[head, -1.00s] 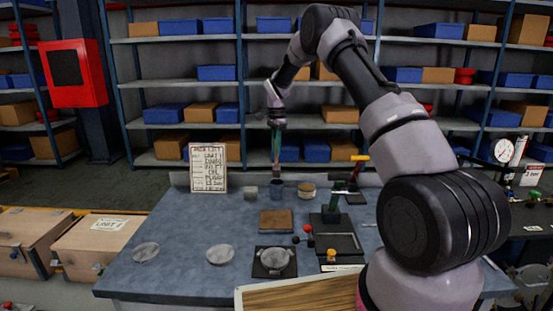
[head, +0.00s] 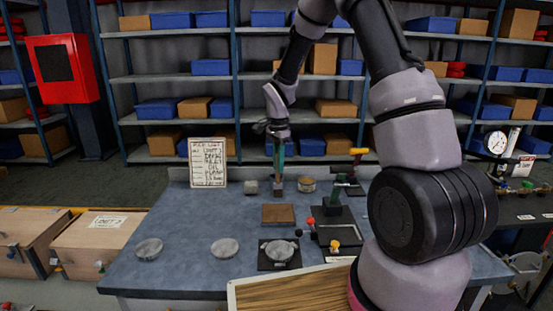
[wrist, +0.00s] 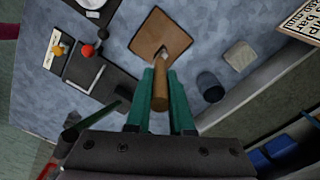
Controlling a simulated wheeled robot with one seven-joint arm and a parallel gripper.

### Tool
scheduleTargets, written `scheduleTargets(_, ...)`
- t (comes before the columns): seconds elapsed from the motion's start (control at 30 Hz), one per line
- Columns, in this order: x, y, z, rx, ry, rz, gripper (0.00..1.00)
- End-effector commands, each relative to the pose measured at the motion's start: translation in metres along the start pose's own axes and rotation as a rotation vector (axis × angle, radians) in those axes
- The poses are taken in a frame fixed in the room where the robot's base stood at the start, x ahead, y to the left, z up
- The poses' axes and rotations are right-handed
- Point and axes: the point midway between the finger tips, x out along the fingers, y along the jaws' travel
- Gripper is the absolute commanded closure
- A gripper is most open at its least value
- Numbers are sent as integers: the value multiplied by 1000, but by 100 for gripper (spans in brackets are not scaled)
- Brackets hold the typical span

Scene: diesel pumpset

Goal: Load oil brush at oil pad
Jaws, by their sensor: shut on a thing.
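My gripper (head: 276,152), with green fingers, is shut on the oil brush (head: 279,184) above the bench; the brush points down. In the wrist view the brush's brown handle (wrist: 160,94) lies between the fingertips (wrist: 160,75). Its pale tip overlaps the near corner of the oil pad (wrist: 160,33); I cannot tell whether they touch. In the head view the brown square oil pad (head: 278,214) lies flat on the bench, just nearer the camera than the brush. A dark blue cup (wrist: 210,87) stands right of the brush in the wrist view.
A grey block (head: 251,187) and a list sign (head: 208,162) stand left of the brush. A black plate with a disc (head: 278,252) is in front. Bare bench (head: 190,215) lies left of the pad.

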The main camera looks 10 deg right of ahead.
Motion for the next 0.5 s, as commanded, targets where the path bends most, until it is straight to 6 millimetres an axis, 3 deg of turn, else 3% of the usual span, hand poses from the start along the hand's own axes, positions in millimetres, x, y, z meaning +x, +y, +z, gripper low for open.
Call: scheduleTargets(0.5, 48, 0, 0, -1, 0, 2, 100)
